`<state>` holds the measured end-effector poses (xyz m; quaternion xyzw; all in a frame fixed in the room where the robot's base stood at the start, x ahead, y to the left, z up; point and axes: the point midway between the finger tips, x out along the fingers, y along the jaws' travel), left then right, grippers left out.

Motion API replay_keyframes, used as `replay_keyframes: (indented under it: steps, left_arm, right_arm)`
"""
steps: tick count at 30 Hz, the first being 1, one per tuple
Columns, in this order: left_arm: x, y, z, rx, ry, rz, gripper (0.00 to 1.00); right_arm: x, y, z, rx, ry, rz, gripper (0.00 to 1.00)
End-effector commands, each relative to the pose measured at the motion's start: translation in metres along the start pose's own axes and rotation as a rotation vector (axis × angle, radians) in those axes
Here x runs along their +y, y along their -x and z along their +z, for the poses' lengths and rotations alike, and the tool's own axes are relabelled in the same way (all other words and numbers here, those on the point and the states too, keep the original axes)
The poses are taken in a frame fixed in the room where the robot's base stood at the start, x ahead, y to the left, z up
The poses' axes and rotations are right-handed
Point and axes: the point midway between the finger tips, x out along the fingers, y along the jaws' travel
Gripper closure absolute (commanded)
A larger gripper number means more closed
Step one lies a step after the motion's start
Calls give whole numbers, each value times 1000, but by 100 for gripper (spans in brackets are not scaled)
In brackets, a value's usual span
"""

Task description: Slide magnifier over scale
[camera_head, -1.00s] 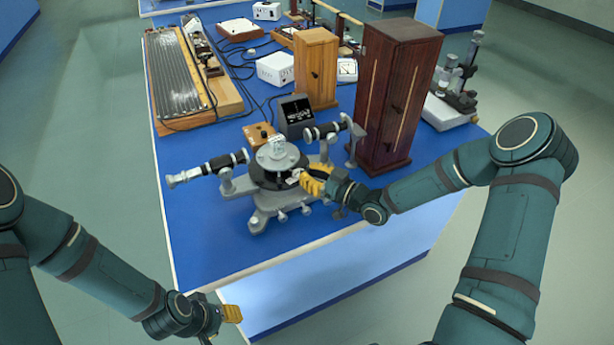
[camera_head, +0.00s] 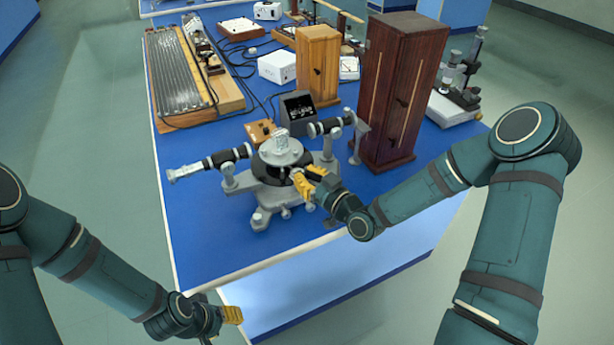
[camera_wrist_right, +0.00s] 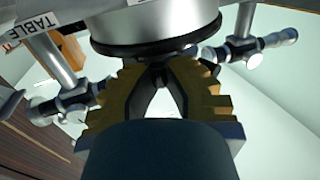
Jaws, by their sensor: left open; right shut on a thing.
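A grey and black spectrometer (camera_head: 268,190) with a round top table (camera_head: 281,152) and two side tubes stands on the blue bench. My right gripper (camera_head: 305,182) has yellow fingers and is at the near right side of the round body, just below the table. In the right wrist view its fingers (camera_wrist_right: 160,72) close together under the round disc (camera_wrist_right: 155,28), on a small dark part that they mostly hide. I cannot make out a magnifier or the scale clearly. My left gripper (camera_head: 232,314) is open and empty, low in front of the bench, away from the spectrometer.
A dark wooden cabinet (camera_head: 393,90) stands right of the spectrometer, with a lighter wooden box (camera_head: 317,65) behind. A small black box (camera_head: 297,115) and a wooden block (camera_head: 260,131) sit close behind it. The bench's front left (camera_head: 205,245) is clear.

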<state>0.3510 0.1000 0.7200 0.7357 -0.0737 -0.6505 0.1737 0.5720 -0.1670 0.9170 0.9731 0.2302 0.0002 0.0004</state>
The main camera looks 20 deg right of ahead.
Motion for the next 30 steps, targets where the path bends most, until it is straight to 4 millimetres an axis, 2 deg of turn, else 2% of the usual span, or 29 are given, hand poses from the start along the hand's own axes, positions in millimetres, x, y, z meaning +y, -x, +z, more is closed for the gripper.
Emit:
replay_keyframes:
  steps: [11,12,15,25,30]
  left_arm:
    - [0,0,0,1,0,0,53]
    - [0,0,0,0,0,0,53]
    - [0,0,0,0,0,0,53]
    - [0,0,0,0,0,0,53]
    - [0,0,0,0,0,0,53]
  right_arm:
    - [-3,1,1,-3,-3,-2,100]
    - [-3,1,1,-3,-3,-2,86]
    - [-3,1,1,-3,-3,-2,57]
    - [-2,2,0,-2,-2,1,57]
    - [-1,19,1,-3,-1,2,57]
